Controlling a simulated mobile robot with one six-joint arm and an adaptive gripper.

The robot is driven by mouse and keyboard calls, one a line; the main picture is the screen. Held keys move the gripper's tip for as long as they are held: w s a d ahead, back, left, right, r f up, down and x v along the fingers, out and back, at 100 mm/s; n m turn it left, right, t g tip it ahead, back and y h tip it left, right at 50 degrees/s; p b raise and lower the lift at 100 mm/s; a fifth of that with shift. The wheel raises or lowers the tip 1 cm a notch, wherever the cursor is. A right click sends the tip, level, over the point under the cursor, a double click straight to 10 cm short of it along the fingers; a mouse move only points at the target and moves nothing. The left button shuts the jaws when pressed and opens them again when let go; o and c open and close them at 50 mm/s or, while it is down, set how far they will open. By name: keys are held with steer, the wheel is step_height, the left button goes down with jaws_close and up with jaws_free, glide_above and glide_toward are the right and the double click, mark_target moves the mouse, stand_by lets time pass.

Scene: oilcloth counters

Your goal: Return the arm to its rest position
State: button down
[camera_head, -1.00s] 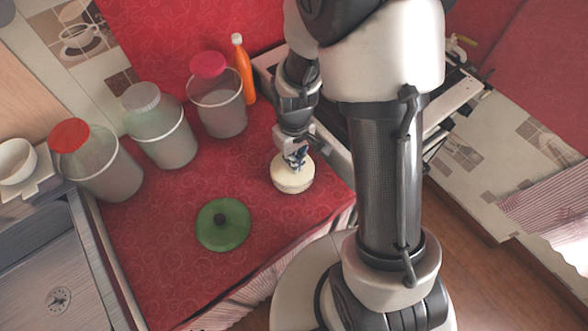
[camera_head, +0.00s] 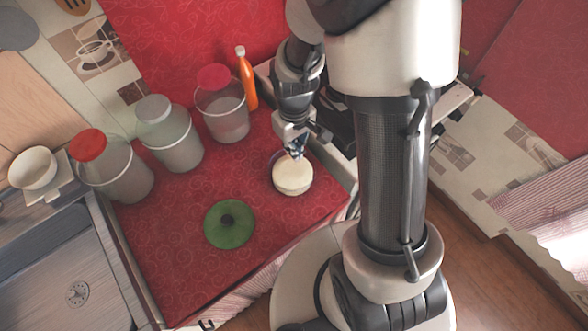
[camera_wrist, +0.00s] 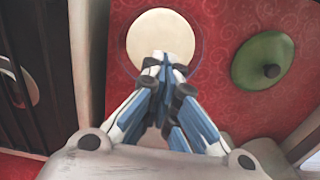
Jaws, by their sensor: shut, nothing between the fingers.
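My gripper (camera_head: 297,151) is above the red counter (camera_head: 175,262), just over the far edge of a round cream-topped container (camera_head: 293,178). In the wrist view my gripper (camera_wrist: 165,62) has its fingers together with nothing between them. It overlaps the lower part of the cream disc (camera_wrist: 160,32) in that view. A faint clear rim shows around the disc. I cannot tell from the wrist view how high the fingers are above it.
A green lid with a dark knob (camera_head: 229,224) lies on the counter. Several lidded jars, one red-topped (camera_head: 118,172), and an orange bottle (camera_head: 247,80) stand behind. A sink (camera_head: 60,270) and white bowl (camera_head: 33,168) are left. A dark stove lies beside my arm.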

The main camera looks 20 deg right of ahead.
steer(key=shift+f, duration=0.1)
stand_by(0.3)
steer(key=s+r+m+t, duration=0.1)
steer(key=s+r, duration=0.2)
steer(key=r, duration=0.5)
steer(key=s+r+m+t, duration=0.1)
steer(key=s+r, duration=0.1)
steer(key=r, duration=0.6)
steer(key=s+r+m+t, duration=0.1)
steer(key=s+r+t, duration=0.1)
steer(key=s+r, duration=0.6)
steer(key=shift+s+m+t, duration=0.3)
steer(key=shift+s, duration=0.75)
